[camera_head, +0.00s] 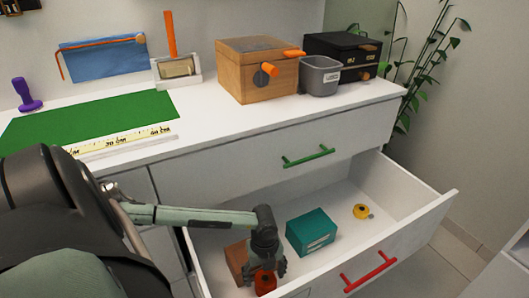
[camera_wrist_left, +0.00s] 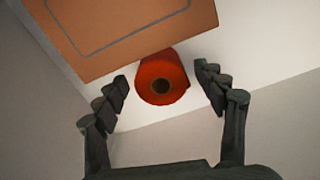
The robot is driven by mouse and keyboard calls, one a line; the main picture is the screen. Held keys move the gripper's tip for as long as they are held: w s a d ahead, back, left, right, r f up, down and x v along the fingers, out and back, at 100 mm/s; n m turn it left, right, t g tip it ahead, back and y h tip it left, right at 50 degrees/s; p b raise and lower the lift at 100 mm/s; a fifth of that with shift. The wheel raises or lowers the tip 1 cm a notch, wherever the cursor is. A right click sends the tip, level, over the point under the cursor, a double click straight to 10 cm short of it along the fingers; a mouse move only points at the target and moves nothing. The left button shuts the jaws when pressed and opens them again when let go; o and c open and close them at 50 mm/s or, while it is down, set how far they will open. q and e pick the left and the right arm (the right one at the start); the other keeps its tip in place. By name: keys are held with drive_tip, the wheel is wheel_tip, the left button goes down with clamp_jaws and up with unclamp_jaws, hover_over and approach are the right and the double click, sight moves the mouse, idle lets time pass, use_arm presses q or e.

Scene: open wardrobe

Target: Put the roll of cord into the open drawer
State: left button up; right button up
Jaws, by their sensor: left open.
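The red-orange roll of cord (camera_head: 265,281) is in the open drawer (camera_head: 437,207), near its front left part. In the left wrist view the roll (camera_wrist_left: 162,78) shows a dark round hole at its near end and rests on the white drawer floor. My left gripper (camera_head: 268,266) reaches down into the drawer at the roll. Its fingers (camera_wrist_left: 161,84) are open, one on each side of the roll, with gaps to it. The roll is partly hidden by the gripper in the head view. My right gripper is not in view.
In the drawer are a brown box (camera_head: 236,259) beside the roll, a teal box (camera_head: 311,232) and a small yellow item (camera_head: 361,211). A shut drawer with a green handle (camera_head: 308,156) is above. The counter holds a green mat (camera_head: 90,115) and a wooden box (camera_head: 245,80).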

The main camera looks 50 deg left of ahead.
sight(265, 276)
use_arm(q)
wheel_tip(265, 276, up, 2)
drive_tip(key=shift+r+p, duration=0.1)
drive_tip(key=shift+p, duration=0.2)
wheel_tip(265, 276, up, 6)
drive_tip(key=shift+r, duration=0.1)
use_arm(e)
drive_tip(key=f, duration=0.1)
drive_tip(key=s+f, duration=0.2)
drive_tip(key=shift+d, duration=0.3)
use_arm(q)
drive_tip(key=shift+c, duration=0.3)
idle(0.4)
